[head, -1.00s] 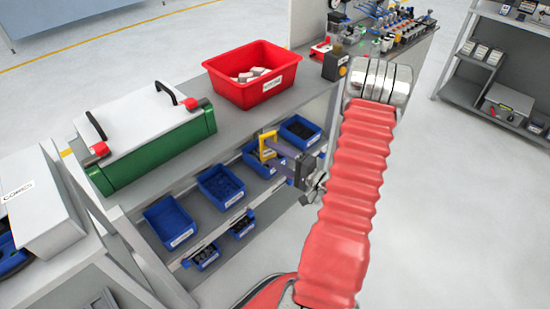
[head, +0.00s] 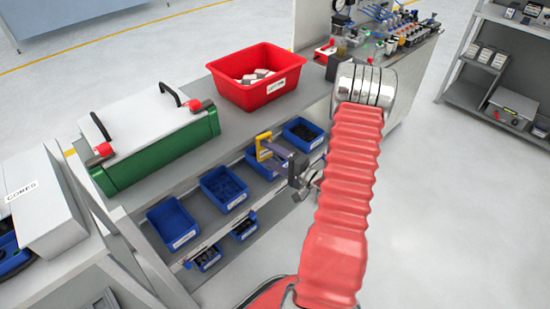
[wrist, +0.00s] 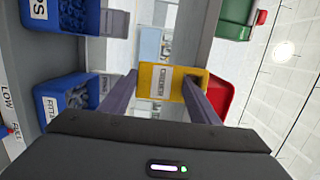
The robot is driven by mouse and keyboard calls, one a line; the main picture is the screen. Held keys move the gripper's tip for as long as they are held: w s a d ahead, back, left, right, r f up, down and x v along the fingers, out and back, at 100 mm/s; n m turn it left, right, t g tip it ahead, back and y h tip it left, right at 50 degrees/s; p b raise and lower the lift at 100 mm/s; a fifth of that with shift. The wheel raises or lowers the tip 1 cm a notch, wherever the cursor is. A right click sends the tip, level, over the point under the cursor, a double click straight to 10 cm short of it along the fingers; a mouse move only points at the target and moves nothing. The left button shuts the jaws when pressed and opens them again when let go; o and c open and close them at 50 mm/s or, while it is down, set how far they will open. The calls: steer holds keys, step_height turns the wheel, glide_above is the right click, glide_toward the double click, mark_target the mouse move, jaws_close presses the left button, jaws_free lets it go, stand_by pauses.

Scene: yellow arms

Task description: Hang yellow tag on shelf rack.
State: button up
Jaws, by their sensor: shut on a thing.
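The yellow tag (head: 264,147) is a small frame-like piece. In the head view it shows in front of the shelf with blue bins, below the worktop's front edge. My gripper (head: 272,152) is shut on it, reaching in from the right. In the wrist view the tag (wrist: 160,82) sits between my two finger ends (wrist: 158,95), with a pale printed label facing the camera. The shelf rack (head: 266,204) holds several blue bins below the worktop. I cannot tell whether the tag touches the rack.
On the worktop stand a green case (head: 160,158) with a pale lid and a red bin (head: 255,92) with pale blocks. Blue bins (head: 224,187) line the shelf behind my gripper. A grey box (head: 45,215) stands at the left. Open floor (head: 450,210) lies to the right.

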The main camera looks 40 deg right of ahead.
steer(key=shift+s+d+r, duration=0.1)
steer(key=shift+s, duration=0.3)
steer(key=o, duration=1.4)
steer(key=shift+s, duration=0.15)
steer(key=s, duration=0.4)
steer(key=s+d, duration=0.1)
steer(key=s, duration=0.4)
steer(key=s+d, duration=0.1)
steer(key=s, duration=0.3)
steer(key=shift+s+d, duration=0.15)
steer(key=shift+s, duration=0.05)
